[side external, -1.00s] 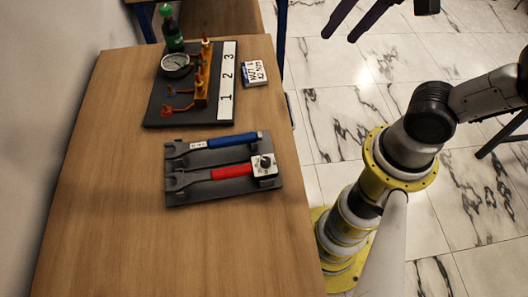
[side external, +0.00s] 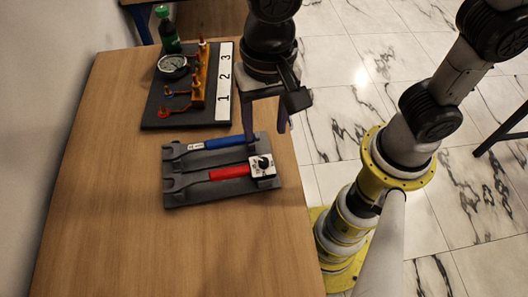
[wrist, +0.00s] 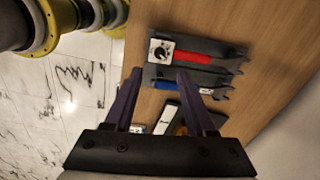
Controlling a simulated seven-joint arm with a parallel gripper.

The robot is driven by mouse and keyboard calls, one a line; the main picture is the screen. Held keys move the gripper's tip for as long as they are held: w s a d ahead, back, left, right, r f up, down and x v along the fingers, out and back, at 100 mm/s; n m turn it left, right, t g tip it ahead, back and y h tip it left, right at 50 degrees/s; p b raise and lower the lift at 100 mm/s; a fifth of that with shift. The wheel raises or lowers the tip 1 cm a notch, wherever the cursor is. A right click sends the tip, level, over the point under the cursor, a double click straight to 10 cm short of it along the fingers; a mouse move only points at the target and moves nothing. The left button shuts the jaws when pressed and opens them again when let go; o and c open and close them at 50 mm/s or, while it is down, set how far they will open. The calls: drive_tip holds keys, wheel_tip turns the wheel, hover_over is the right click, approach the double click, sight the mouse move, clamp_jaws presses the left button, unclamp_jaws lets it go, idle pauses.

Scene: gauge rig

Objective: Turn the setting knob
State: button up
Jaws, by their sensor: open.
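The setting knob (side external: 262,164) is a small black dial on a white square plate, at the right end of the red-handled wrench (side external: 229,172) on a dark grey tray (side external: 210,198). The knob also shows in the wrist view (wrist: 159,52), upper middle, ahead of the fingers. My gripper (side external: 266,137) is open and empty, with its dark fingers pointing down over the right end of the blue-handled wrench (side external: 222,143). It is beyond the knob in the side view and apart from it. In the wrist view, my gripper (wrist: 154,92) spans part of the tray.
A dark board behind the tray carries a round gauge (side external: 172,66), orange fittings and a white strip (side external: 224,85) numbered 1, 2, 3. A green bottle (side external: 168,32) stands at the back. The wooden table (side external: 110,200) is clear at left and front.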

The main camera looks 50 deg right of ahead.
sight(264, 161)
wheel_tip(264, 161, down, 10)
drive_tip(key=shift+a+r, duration=0.1)
drive_tip(key=shift+r, duration=0.05)
idle(0.3)
clamp_jaws()
drive_tip(key=shift+w, duration=0.1)
